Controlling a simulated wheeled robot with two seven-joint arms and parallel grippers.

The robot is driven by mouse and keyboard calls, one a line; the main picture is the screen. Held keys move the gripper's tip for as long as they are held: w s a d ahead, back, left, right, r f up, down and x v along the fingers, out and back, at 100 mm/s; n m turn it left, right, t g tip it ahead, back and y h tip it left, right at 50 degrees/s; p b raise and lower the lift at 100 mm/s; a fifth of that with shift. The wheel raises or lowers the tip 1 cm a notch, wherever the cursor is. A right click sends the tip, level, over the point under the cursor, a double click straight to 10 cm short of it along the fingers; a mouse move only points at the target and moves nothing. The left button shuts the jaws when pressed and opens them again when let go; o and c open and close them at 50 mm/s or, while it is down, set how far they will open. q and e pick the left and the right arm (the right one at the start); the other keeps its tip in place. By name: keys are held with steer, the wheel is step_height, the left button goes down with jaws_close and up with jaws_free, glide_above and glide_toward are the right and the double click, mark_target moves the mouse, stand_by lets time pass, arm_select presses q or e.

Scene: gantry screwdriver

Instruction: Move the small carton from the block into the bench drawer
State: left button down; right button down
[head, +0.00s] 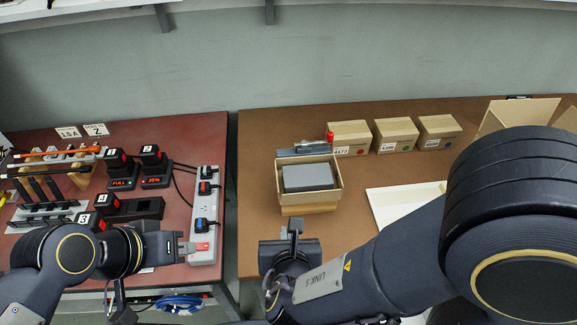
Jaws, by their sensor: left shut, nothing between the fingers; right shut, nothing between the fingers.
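A small open-topped carton (280,187) with a grey item (307,177) inside sits on a light wooden block (309,210) on the brown bench. My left gripper (188,248) is shut and empty at the right edge of the red bench, overlapping the lower end of the power strip in the picture. My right gripper (294,228) is shut and empty, in front of the block and apart from the carton. I cannot make out the bench drawer from here.
Closed cartons (395,135) stand at the back of the brown bench (258,140), beside a larger open box (516,113). A white sheet or tray (400,203) lies right of the block. A power strip (207,180), chargers (121,177) and tools occupy the red bench (205,130). A gap separates the benches.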

steer(key=w+a+f+p, duration=0.1)
steer(key=w+a+f, duration=0.1)
steer(key=w, duration=0.9)
steer(key=shift+w+a+n, duration=0.25)
steer(key=shift+a+n, duration=0.15)
steer(key=shift+a, duration=0.1)
